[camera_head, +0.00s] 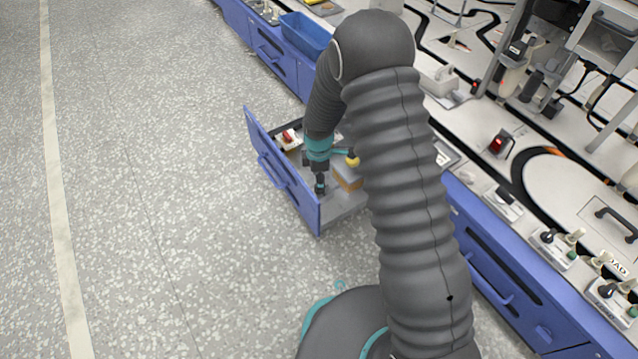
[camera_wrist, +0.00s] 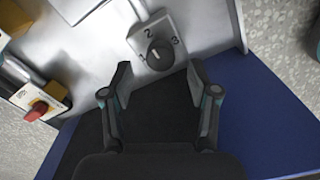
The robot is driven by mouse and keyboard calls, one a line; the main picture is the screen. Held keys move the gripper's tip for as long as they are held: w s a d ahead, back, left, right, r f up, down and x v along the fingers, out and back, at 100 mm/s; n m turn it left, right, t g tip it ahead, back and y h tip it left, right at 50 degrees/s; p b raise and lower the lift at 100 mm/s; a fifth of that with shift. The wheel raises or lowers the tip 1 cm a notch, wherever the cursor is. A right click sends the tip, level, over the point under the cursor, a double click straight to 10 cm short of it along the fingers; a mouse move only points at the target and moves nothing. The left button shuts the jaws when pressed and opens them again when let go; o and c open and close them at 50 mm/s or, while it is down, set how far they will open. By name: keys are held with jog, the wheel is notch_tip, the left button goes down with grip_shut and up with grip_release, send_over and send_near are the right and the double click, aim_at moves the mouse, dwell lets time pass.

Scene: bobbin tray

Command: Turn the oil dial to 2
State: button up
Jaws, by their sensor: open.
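The dial (camera_wrist: 160,54) is a round dark knob on a pale plate marked 1, 2 and 3, at the top middle of the wrist view. A small light mark shows on the knob's left side, towards the 1; the exact setting is hard to read. My gripper (camera_wrist: 158,75) is open, its two fingers apart on either side below the knob, with nothing between them. In the head view my gripper (camera_head: 320,187) points down into an open blue drawer (camera_head: 277,180), near its front panel. The dial cannot be made out in that view.
A red knob (camera_wrist: 38,109) on a pale plate stands at the left of the wrist view. A yellow-and-grey block (camera_head: 348,178) lies in the drawer beside my gripper. A blue bin (camera_head: 304,34) sits on the counter. The floor left of the drawer is clear.

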notch_tip(320, 180, up, 9)
dwell(0.3)
dwell(0.5)
jog(key=s+d+r+m+g, duration=0.1)
jog(key=s+d+r+m, duration=0.2)
jog(key=s+m, duration=0.45)
jog(key=s+d+r+m+t+p, duration=0.2)
jog(key=s+r, duration=0.5)
jog(key=r, duration=0.4)
jog(key=s+d+r+m+t+p, duration=0.2)
jog(key=s+d+r+m+p, duration=0.2)
jog(key=r, duration=0.8)
jog(key=s+d+r+m+t+p, duration=0.2)
jog(key=s+d+r+m, duration=0.4)
jog(key=r, duration=0.6)
jog(key=s+d+p, duration=0.1)
jog(key=s+d, duration=0.1)
jog(key=s, duration=0.1)
jog(key=shift+s+r+t, duration=0.2)
jog(key=shift+s+t, duration=0.1)
jog(key=shift+s, duration=0.05)
